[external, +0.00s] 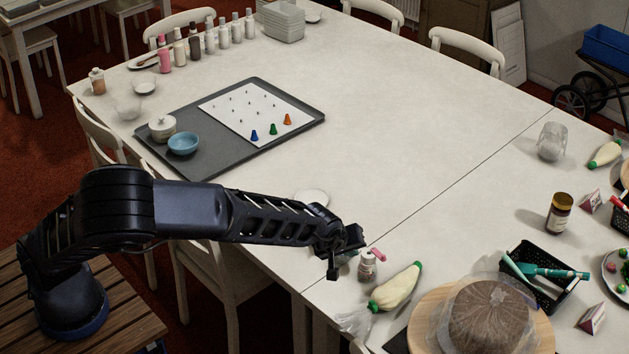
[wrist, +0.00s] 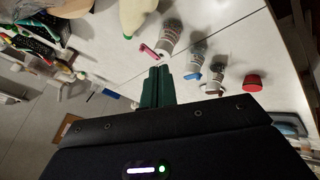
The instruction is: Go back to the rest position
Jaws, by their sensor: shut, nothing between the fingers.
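My gripper (external: 345,262) is at the end of my outstretched arm, over the near edge of the long pale table (external: 400,150). In the wrist view its two dark green fingers (wrist: 160,72) are together with nothing between them. A small white bottle (external: 367,266) stands just right of my gripper in the external view, with a pink piece (external: 378,253) beside its top. The wrist view shows several small bottles, one of them (wrist: 170,38) just beyond the fingertips near a pink piece (wrist: 148,51). Contact with the fingers cannot be told.
A filled piping bag (external: 396,287) and a turntable with a brown cake (external: 490,318) under clear wrap lie right of my gripper. A black basket (external: 545,278) stands farther right. A grey tray (external: 225,165) holds a white board and blue bowl (external: 183,143). The table's middle is clear.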

